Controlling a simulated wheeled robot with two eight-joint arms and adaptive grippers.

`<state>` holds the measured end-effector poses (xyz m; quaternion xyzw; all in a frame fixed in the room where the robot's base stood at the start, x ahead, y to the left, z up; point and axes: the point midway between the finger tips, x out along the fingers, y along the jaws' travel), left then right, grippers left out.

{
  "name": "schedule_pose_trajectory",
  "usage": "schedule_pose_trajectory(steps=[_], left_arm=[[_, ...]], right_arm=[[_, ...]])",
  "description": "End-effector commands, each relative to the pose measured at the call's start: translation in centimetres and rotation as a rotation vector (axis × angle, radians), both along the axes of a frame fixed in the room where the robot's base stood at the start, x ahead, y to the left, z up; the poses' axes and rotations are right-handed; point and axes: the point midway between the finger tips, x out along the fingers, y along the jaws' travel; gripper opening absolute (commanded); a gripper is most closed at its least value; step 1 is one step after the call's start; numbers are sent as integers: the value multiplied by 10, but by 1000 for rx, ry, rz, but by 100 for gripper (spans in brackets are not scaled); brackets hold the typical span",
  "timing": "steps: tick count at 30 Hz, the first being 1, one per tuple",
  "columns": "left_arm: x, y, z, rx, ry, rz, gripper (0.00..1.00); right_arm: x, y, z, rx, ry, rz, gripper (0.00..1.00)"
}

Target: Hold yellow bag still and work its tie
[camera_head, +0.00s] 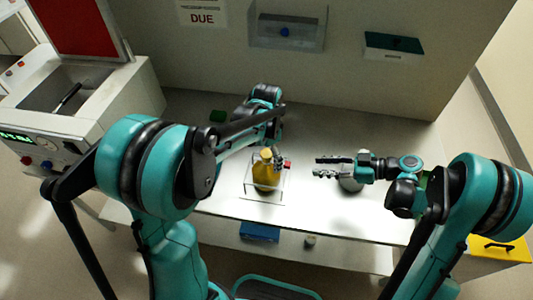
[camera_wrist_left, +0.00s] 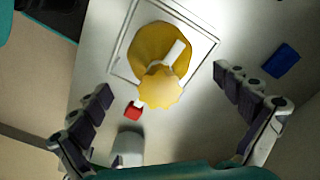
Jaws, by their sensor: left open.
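The yellow bag (camera_head: 265,172) stands on a pale square tray (camera_head: 270,194) near the middle of the bench. In the left wrist view the bag (camera_wrist_left: 160,45) has a gathered, frilled neck (camera_wrist_left: 160,87) and a white strip on its side. My left gripper (camera_head: 277,148) is above the bag; in its wrist view the fingers (camera_wrist_left: 163,82) are spread wide on either side of the neck, apart from it. A small red piece (camera_wrist_left: 133,110) lies beside the neck. My right gripper (camera_head: 318,167) is to the right of the bag, its fingers apart and empty, pointing left.
A blue block (camera_wrist_left: 281,60) shows in the left wrist view. A glovebox unit (camera_head: 125,95) is at the left, and a back wall (camera_head: 350,75) closes the bench. The right part of the bench is clear.

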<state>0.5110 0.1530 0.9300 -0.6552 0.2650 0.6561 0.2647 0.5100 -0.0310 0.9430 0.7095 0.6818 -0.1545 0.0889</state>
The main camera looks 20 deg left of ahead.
Motion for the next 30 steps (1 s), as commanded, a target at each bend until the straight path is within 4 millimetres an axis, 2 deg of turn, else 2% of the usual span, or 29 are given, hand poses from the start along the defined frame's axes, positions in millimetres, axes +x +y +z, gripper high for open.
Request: schedule_pose_trajectory(steps=[6, 12, 16, 24, 30], left_arm=[[0, 0, -35, -1, -1, 0, 100], [0, 0, -60, -1, -1, 1, 100], [-1, 0, -67, -1, -1, 1, 100], [-1, 0, -68, -1, -1, 1, 100], [-1, 0, -68, -1, -1, 1, 47]], right_arm=[[0, 0, 0, 0, 0, 0, 34], [0, 0, 0, 0, 0, 0, 34], [0, 0, 0, 0, 0, 0, 34], [0, 0, 0, 0, 0, 0, 34], [0, 0, 0, 0, 0, 0, 34]])
